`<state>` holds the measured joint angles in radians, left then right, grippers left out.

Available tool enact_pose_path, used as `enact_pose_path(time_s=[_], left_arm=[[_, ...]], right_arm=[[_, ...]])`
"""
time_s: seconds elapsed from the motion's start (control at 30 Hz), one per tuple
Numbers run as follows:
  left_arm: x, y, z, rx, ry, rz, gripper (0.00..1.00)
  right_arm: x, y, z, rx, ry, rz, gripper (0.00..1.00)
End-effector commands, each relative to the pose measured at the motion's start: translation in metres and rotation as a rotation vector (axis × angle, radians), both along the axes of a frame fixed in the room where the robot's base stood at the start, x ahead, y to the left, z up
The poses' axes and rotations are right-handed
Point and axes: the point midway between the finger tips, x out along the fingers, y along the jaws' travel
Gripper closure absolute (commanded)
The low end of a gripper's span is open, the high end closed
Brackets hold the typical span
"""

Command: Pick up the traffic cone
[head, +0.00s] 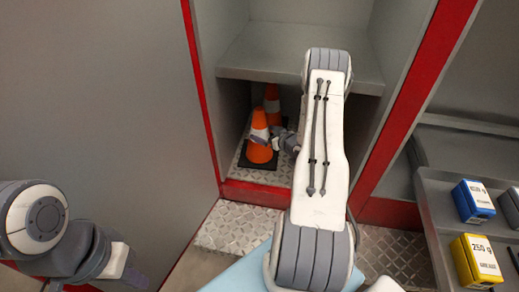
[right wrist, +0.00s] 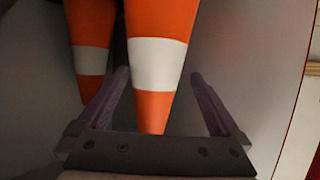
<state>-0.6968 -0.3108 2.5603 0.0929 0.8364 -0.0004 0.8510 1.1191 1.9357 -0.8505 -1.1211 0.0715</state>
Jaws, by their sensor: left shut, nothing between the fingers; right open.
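Two orange traffic cones with white bands stand in the lower compartment of a red-framed cabinet. The nearer traffic cone (head: 261,150) is upright on a dark base; the other cone (head: 272,104) is behind it. My right gripper (head: 272,134) reaches in beside the near cone's upper part. In the right wrist view, the near cone (right wrist: 158,65) shows between the open fingers of my right gripper (right wrist: 160,76), with no clear contact. The second cone (right wrist: 91,50) is left of it, outside the fingers. My left gripper (head: 128,276) is shut and empty at lower left.
A grey shelf (head: 290,68) spans the cabinet above the cones. The red sill (head: 255,193) and cabinet side walls bound the compartment. A grey rack (head: 432,205) at right holds a blue box (head: 473,202) and a yellow box (head: 476,262). My right arm hides part of the compartment.

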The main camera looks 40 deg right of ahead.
Motion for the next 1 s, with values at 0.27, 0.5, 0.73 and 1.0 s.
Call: enact_pose_path(time_s=[0.27, 0.5, 0.73, 1.0], left_arm=[[0.0, 0.0, 0.002, 0.0, 0.0, 0.0, 1.0], [0.0, 0.0, 0.004, 0.0, 0.0, 0.0, 1.0], [0.0, 0.0, 0.004, 0.0, 0.0, 0.0, 1.0], [0.0, 0.0, 0.004, 0.0, 0.0, 0.0, 1.0]], right_arm=[[0.017, -0.012, -0.01, -0.001, 0.001, -0.017, 0.0], [0.049, -0.013, -0.023, -0.002, 0.001, -0.015, 0.0], [0.058, -0.013, -0.026, 0.0, 0.002, -0.016, 0.0], [0.058, -0.011, -0.026, 0.0, 0.001, -0.014, 0.61]])
